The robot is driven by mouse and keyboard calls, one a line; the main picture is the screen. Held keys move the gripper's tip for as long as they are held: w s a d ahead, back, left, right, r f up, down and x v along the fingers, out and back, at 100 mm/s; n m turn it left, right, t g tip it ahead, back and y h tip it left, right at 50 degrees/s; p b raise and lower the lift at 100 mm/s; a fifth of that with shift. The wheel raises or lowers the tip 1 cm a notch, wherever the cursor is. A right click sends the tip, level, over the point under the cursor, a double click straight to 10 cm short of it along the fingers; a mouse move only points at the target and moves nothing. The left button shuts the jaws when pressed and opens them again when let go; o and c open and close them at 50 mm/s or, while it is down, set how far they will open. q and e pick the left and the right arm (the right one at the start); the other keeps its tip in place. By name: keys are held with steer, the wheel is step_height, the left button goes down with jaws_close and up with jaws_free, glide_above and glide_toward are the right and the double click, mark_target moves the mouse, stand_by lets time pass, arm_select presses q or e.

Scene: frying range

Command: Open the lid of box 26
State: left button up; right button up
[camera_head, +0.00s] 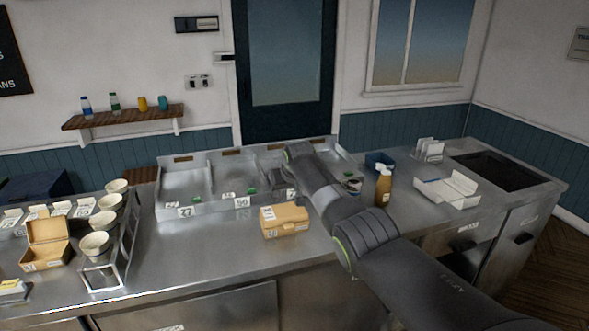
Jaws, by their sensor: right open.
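A closed tan box (286,223) with white labels sits on the steel counter, in front of the metal bins. Its number is too small to read surely, so I cannot confirm it is box 26. My right gripper (284,192) is open, just behind and above this box, apart from it in the picture. My arm partly hides the bins there. A second tan box (46,254) stands at the left with its lid up. My left gripper is not in view.
A metal bin tray (213,208) with numbered labels lies behind the closed box. White cups (95,244) stand in a wire rack at left. A brown bottle (383,188), an open white box (448,190) and a sink (500,170) are at right. Counter in front is clear.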

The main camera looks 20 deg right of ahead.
steer(key=b+v, duration=0.3)
steer(key=v, duration=1.3)
steer(key=shift+s+r, duration=0.25)
steer(key=shift+s, duration=0.05)
steer(key=shift+f, duration=0.1)
